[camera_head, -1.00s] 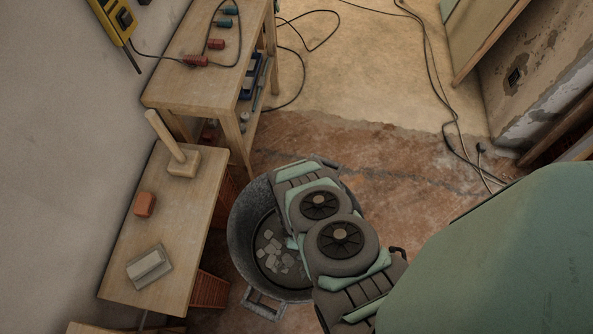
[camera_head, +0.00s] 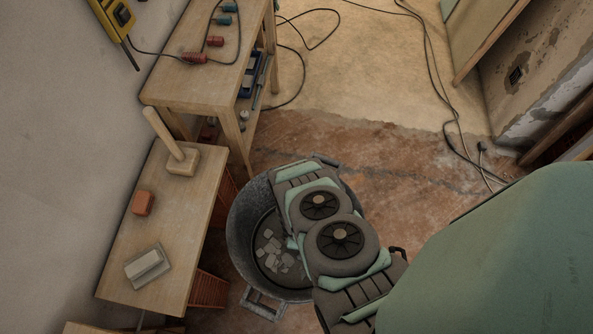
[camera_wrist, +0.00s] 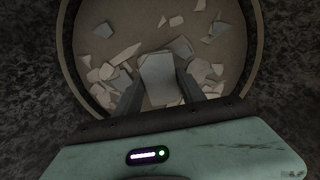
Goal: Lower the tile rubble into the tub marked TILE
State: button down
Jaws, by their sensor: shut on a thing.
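A round dark grey tub (camera_head: 240,226) with handles stands on the floor below my arm. Pale tile fragments (camera_head: 272,250) lie on its bottom, and they also show in the wrist view (camera_wrist: 108,76). No TILE marking can be read. In the wrist view my gripper (camera_wrist: 160,84) points down into the tub, within its rim (camera_wrist: 68,62). It is shut on a flat grey tile piece (camera_wrist: 157,68) held between two dark fingers. How far the piece is above the bottom is hard to tell. In the head view my arm hides the fingers and the tub's right part.
A low wooden bench (camera_head: 150,225) left of the tub bears a mallet (camera_head: 180,160), an orange block (camera_head: 142,202) and a trowel (camera_head: 147,265). A taller workbench (camera_head: 185,85) stands behind it. Cables (camera_head: 440,90) lie across the floor at the back right.

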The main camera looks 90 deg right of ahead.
jog(key=c, duration=0.6)
grip_release()
notch_tip(320, 180, up, 11)
jog(key=p, duration=1.1)
